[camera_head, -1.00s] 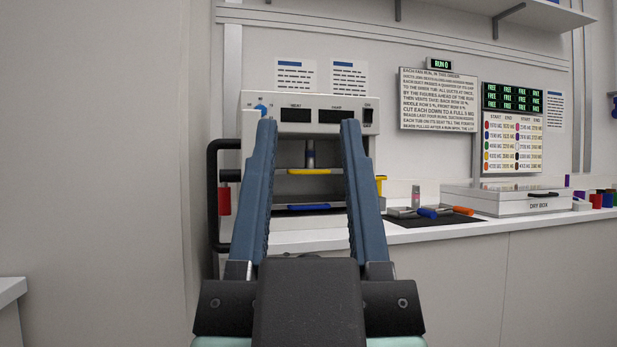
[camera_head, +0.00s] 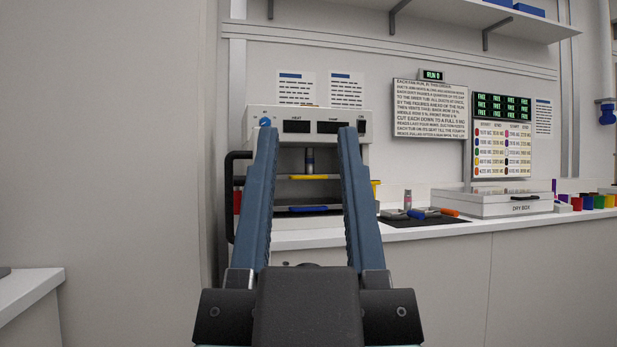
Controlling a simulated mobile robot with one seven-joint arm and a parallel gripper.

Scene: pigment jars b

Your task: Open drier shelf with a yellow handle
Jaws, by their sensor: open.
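The drier (camera_head: 349,117) is a white cabinet on the counter with two dark displays and a blue knob on top. Inside it a shelf with a yellow handle (camera_head: 314,177) sits above a shelf with a blue handle (camera_head: 308,208). In the picture the yellow handle appears between the fingers. The fingers hide the drier's sides; the gap to the handle cannot be told.
A black bar handle (camera_head: 230,200) is at the drier's left. Right of the drier, a dark mat (camera_head: 425,222) holds small tools, and a white dry box (camera_head: 487,203) stands beyond. Several coloured jars are at far right. A white surface (camera_head: 30,290) juts in at lower left.

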